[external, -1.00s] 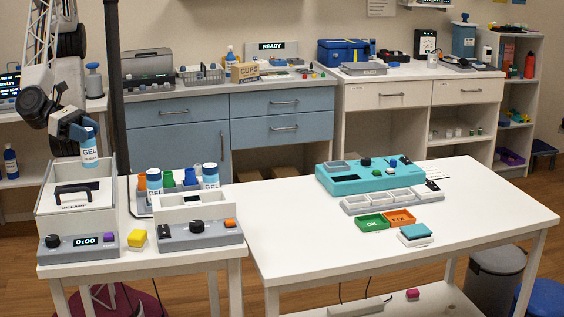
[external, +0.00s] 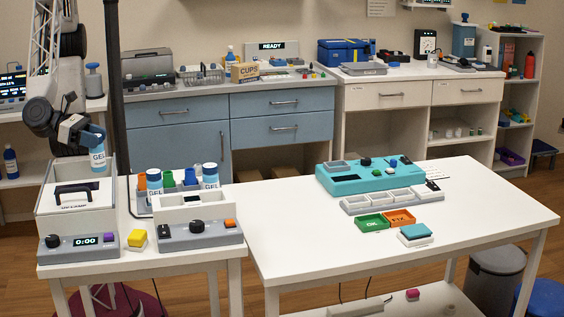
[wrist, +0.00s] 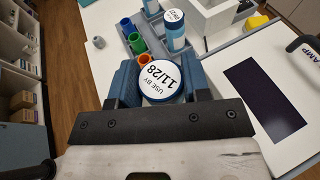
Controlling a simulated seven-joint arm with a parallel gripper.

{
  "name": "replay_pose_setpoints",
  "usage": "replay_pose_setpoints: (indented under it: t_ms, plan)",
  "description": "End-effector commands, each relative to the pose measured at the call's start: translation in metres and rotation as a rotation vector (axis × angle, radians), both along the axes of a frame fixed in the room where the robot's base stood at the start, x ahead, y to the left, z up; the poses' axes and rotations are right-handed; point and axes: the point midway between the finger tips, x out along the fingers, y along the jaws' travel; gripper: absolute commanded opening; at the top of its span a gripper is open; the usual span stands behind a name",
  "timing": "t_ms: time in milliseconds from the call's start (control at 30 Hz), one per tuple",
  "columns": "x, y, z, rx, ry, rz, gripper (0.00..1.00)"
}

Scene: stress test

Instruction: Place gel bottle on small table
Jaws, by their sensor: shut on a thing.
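My gripper (external: 91,136) is shut on a white-and-blue gel bottle (external: 98,158) and holds it in the air, close to upright, behind and above the white lamp box. The small white table (external: 122,222) stands at the left front. The held bottle's base is partly hidden by the box in the external view.
The lamp box (external: 76,212) with a black handle and a grey control unit (external: 199,225) fill much of the small table. A yellow block (external: 137,238) lies between them. Green and blue tubes stand in the rack. A larger white table (external: 300,240) stands to the right.

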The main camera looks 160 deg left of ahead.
Motion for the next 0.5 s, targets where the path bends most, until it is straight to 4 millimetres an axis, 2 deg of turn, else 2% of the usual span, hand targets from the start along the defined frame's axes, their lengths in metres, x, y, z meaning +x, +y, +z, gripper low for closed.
replay_pose_setpoints:
  t_ms: [300,500]
  plan:
    - [0.0,0.0,-0.042,0.001,0.002,-0.001,0.13]
    - [0.0,0.0,-0.051,0.001,-0.001,-0.001,0.13]
